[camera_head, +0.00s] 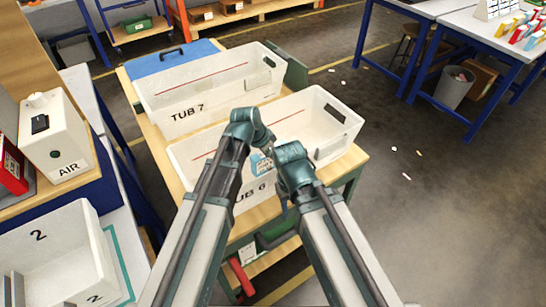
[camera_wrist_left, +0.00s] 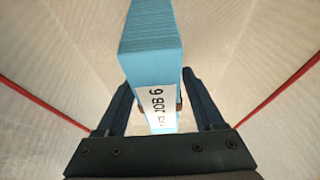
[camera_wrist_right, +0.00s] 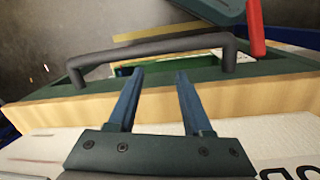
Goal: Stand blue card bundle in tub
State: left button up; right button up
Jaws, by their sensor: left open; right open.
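The blue card bundle (camera_wrist_left: 152,60), with a white JOB 6 label, is between the fingers of my left gripper (camera_wrist_left: 155,85) in the left wrist view. The gripper is open around it. Pale walls with red lines surround them, inside TUB 6 (camera_head: 330,150). Part of the bundle (camera_head: 262,164) shows in the head view between my two wrists. I cannot tell if its base touches the tub floor. My right gripper (camera_wrist_right: 157,76) is open and empty, outside the front of TUB 6, above the cart's front edge and dark handle (camera_wrist_right: 150,50).
TUB 7 (camera_head: 180,104) stands behind TUB 6 on the wooden-topped cart (camera_head: 140,110). At left are the AIR box (camera_head: 62,140) and a white bin marked 2 (camera_head: 60,245). Open floor lies to the right.

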pick_arm(q)
jog(key=shift+p+v, duration=0.85)
jog(key=shift+v, duration=0.05)
jog(key=p+v, duration=0.9)
jog(key=v, duration=0.1)
jog(key=shift+s+a+r+p, duration=0.1)
jog(key=shift+r+p, duration=0.15)
jog(key=shift+p, duration=0.15)
jog(key=shift+f, duration=0.1)
